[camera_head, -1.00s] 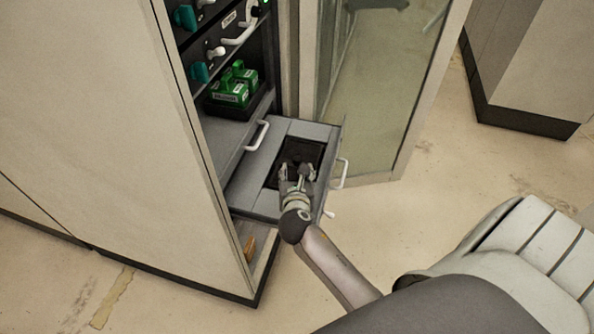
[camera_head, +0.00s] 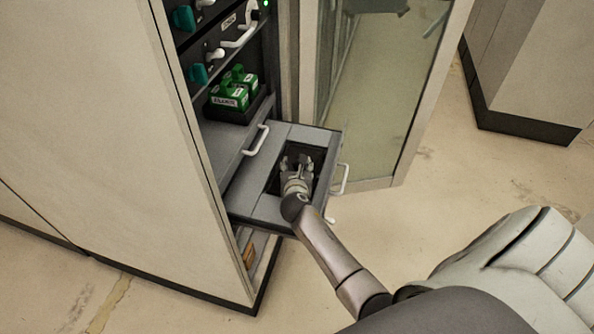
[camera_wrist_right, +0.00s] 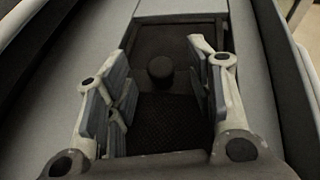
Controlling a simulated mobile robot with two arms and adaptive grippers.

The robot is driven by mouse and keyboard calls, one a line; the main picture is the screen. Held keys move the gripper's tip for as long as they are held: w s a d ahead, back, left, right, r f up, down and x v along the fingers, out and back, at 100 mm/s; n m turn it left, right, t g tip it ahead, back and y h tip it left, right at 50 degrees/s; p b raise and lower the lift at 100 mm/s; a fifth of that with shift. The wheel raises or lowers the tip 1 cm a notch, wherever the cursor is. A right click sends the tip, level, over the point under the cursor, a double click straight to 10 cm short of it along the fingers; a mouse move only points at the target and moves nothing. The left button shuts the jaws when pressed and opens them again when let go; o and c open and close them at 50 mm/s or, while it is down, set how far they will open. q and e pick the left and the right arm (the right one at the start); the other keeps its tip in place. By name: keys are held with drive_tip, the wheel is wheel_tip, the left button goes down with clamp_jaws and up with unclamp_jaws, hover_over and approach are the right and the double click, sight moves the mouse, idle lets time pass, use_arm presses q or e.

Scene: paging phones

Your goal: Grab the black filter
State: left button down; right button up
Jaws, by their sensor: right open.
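The black filter (camera_wrist_right: 160,104) shows in the right wrist view as a dark block with a round knob (camera_wrist_right: 160,69) and a mesh face, set in the recess of a grey pulled-out drawer (camera_head: 262,207). My right gripper (camera_head: 297,160) is open and empty over this recess. In the right wrist view its fingers (camera_wrist_right: 163,85) stand apart, one on each side of the knob, and I see no contact with it. In the head view the gripper hides much of the filter. My left gripper is in neither view.
Two green boxes (camera_head: 230,93) stand on a shelf of the open cabinet (camera_head: 140,140) above the drawer. A white drawer handle (camera_head: 257,140) and another white handle (camera_head: 341,180) lie near my arm. An open glass door (camera_head: 375,95) stands behind the drawer. The floor at right is mostly clear.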

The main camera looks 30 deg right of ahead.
drive_tip(key=shift+w+d+f, duration=0.25)
drive_tip(key=shift+w+d, duration=0.05)
drive_tip(key=shift+w, duration=0.1)
clamp_jaws()
drive_tip(key=shift+r, duration=0.1)
